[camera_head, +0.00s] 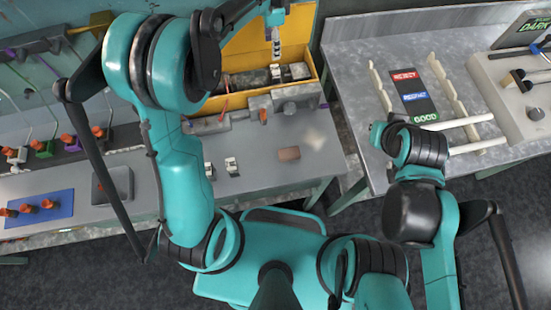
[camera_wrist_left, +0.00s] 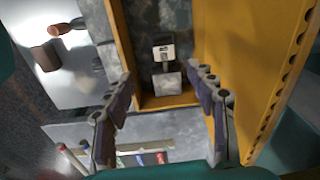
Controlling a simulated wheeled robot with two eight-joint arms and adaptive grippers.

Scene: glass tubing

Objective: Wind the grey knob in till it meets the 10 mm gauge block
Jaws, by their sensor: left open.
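My left gripper (camera_head: 277,45) hangs over the open yellow box at the top centre of the head view. In the left wrist view its two fingers (camera_wrist_left: 162,115) stand wide apart with nothing between them. A small metal block with a white-faced piece (camera_wrist_left: 163,52) lies in the box beyond the fingertips. Its size marking is too small to read. In the head view a grey fixture (camera_head: 297,98) stands at the box's front edge. My right gripper cannot be made out.
The yellow box (camera_head: 312,62) has raised walls around the left gripper. Small blocks (camera_head: 232,166) and a copper-brown block (camera_head: 289,153) lie on the grey bench. A blue mat (camera_head: 38,208) lies at far left. The right table holds a sorting card (camera_head: 411,93) and pale rods (camera_head: 478,146).

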